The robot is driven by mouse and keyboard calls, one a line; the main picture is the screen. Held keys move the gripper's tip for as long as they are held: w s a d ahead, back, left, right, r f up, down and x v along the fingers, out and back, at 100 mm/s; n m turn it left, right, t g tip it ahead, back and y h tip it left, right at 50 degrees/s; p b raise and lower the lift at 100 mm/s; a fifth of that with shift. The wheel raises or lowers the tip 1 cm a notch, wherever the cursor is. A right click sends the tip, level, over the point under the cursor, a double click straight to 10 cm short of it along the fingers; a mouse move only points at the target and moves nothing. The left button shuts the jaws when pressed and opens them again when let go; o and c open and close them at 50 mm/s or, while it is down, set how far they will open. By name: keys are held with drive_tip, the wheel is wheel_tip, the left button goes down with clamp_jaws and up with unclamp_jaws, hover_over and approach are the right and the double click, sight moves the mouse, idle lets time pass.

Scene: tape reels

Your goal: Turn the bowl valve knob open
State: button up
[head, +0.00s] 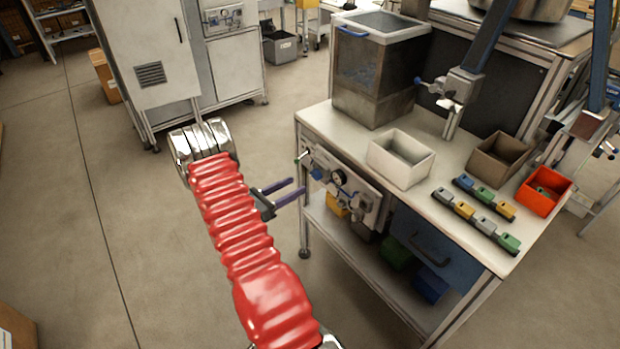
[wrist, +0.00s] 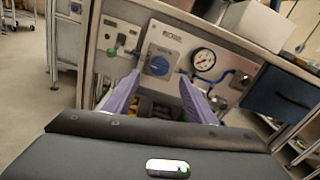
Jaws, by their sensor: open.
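The valve panel (wrist: 182,62) is on the front side of the workbench, under its top. A blue round knob (wrist: 160,60) is on the panel, left of a pressure gauge (wrist: 204,60); which knob is the bowl valve knob I cannot read from the labels. The blue knob also shows small in the head view (head: 317,173). My gripper (wrist: 155,92) is open and empty, its two purple fingers apart and pointing at the panel. The knob appears beyond and between the fingertips, with no visible contact. In the head view my gripper (head: 298,187) is just left of the panel.
A small green-tipped lever (wrist: 116,48) is left of the knob. A blue hose (wrist: 210,79) runs below the gauge. The workbench top (head: 322,120) carries a clear-walled box (head: 375,75) and a white bin (head: 401,160). A blue drawer (head: 432,252) is right of the panel. Floor left is clear.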

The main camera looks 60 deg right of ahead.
sight(312, 176)
drive_tip(key=x, duration=0.7)
drive_tip(key=shift+s+d, duration=0.15)
drive_tip(key=shift+d, duration=0.25)
drive_tip(key=c, duration=1)
drive_tip(key=shift+c, duration=0.2)
